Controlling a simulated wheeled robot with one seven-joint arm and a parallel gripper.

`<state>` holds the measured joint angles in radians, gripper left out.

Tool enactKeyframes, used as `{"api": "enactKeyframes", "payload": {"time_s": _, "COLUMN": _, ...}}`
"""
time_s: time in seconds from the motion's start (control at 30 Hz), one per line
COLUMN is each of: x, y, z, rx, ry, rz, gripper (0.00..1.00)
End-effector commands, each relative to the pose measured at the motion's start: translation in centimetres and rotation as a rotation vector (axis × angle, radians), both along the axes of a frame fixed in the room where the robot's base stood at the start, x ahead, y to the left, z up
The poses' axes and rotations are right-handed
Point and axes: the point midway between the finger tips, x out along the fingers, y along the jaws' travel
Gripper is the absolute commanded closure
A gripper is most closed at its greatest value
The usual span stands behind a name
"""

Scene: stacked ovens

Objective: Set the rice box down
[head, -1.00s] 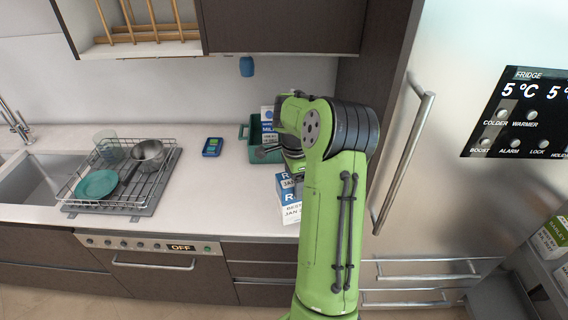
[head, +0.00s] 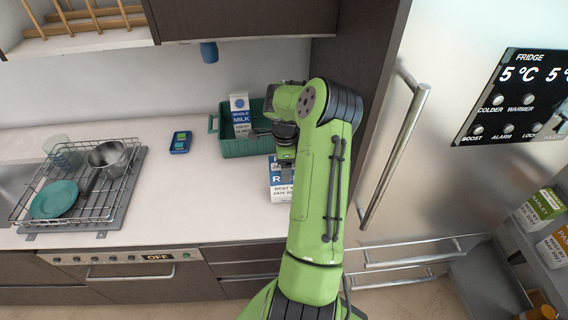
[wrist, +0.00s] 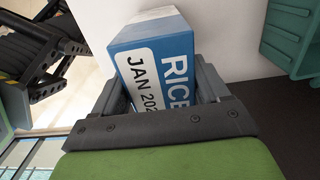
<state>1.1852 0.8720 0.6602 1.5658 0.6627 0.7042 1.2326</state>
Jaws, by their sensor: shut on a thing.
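The rice box (head: 281,188) is blue and white. In the head view it is at the front part of the counter, partly hidden by my green arm. In the wrist view the rice box (wrist: 155,65) stands between the two fingers of my gripper (wrist: 160,95), with its "RICE" and "JAN 202…" print showing. My gripper (head: 286,160) is shut on it. The box is over or on the white counter (head: 200,215); I cannot tell whether its base touches.
A green crate (head: 232,147) with a milk carton (head: 241,117) stands behind the box. A blue device (head: 180,142) lies to the left. A dish rack (head: 125,190) holds a teal plate and a metal pot. The fridge (head: 440,150) is on the right. The counter left of the box is clear.

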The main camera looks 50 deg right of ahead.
Motion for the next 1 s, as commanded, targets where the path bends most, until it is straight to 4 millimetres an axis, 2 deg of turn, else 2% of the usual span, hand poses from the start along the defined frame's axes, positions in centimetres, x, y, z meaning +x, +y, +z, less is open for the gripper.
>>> {"api": "enactKeyframes", "payload": {"time_s": 0.33, "x": 0.0, "y": -0.1, "z": -0.4, "rx": -0.002, "ry": -0.002, "rz": 0.001, "gripper": 1.00}}
{"api": "enactKeyframes", "payload": {"time_s": 0.37, "x": 0.0, "y": 0.0, "z": -0.4, "rx": -0.001, "ry": -0.001, "rz": 0.001, "gripper": 0.22}}
{"api": "enactKeyframes", "payload": {"time_s": 0.5, "x": 0.0, "y": 0.0, "z": -0.3, "rx": -0.001, "ry": -0.001, "rz": 0.001, "gripper": 0.01}}
{"api": "enactKeyframes", "payload": {"time_s": 0.77, "x": 0.0, "y": 0.0, "z": -0.1, "rx": -0.001, "ry": -0.001, "rz": 0.001, "gripper": 0.00}}
{"api": "enactKeyframes", "payload": {"time_s": 0.87, "x": 0.1, "y": -0.2, "z": 1.3, "rx": -0.007, "ry": -0.003, "rz": 0.000, "gripper": 0.00}}
{"api": "enactKeyframes", "payload": {"time_s": 1.0, "x": 0.1, "y": -0.2, "z": 5.0, "rx": -0.009, "ry": -0.004, "rz": 0.000, "gripper": 0.00}}
